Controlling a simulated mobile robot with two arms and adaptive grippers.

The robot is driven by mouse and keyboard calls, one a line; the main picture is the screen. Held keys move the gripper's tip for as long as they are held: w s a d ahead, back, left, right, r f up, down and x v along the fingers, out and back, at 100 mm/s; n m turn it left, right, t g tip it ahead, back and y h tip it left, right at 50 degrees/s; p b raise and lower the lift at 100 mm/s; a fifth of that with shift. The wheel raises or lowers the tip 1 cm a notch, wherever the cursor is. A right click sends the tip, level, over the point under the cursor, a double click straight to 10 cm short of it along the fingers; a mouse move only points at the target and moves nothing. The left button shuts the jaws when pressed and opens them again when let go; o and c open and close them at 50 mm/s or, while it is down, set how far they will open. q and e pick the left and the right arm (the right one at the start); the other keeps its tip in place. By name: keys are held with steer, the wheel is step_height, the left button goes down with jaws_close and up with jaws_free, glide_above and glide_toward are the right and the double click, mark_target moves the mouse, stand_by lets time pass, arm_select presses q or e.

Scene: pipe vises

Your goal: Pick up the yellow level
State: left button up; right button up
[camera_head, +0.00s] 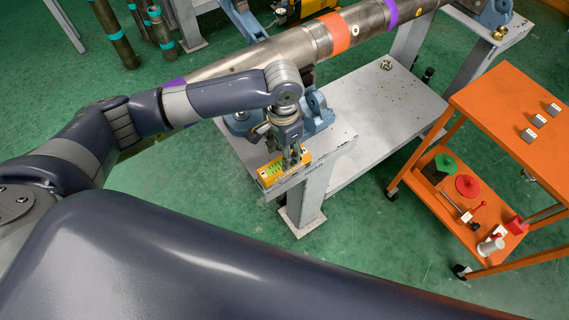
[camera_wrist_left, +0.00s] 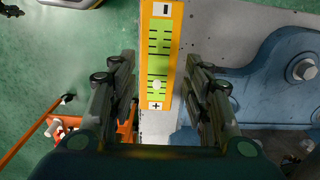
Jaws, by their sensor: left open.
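The yellow level (camera_head: 271,171) lies at the near edge of the grey bench beside the blue pipe vise (camera_head: 316,112). It also shows in the left wrist view (camera_wrist_left: 160,45), with a green scale and plus and minus marks. My left gripper (camera_head: 294,157) points down at the level in the head view. In the left wrist view my left gripper (camera_wrist_left: 158,95) is open, with one finger on each side of the level and a gap to each. The lower end of the level is between the fingers. My right gripper is not in view.
A long steel pipe (camera_head: 290,48) with orange and purple bands rests across the vises. The grey bench top (camera_head: 380,115) is mostly clear. An orange cart (camera_head: 500,110) with several small items stands at the right. Upright pipes (camera_head: 118,35) stand at the back left.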

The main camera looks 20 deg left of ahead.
mark_target(270, 174)
arm_select(q)
step_height(270, 174, down, 6)
steer(key=shift+d+r, duration=0.1)
stand_by(0.4)
steer(key=c, duration=0.9)
steer(key=shift+w, duration=0.1)
steer(key=shift+c, duration=0.7)
steer(key=shift+r, duration=0.1)
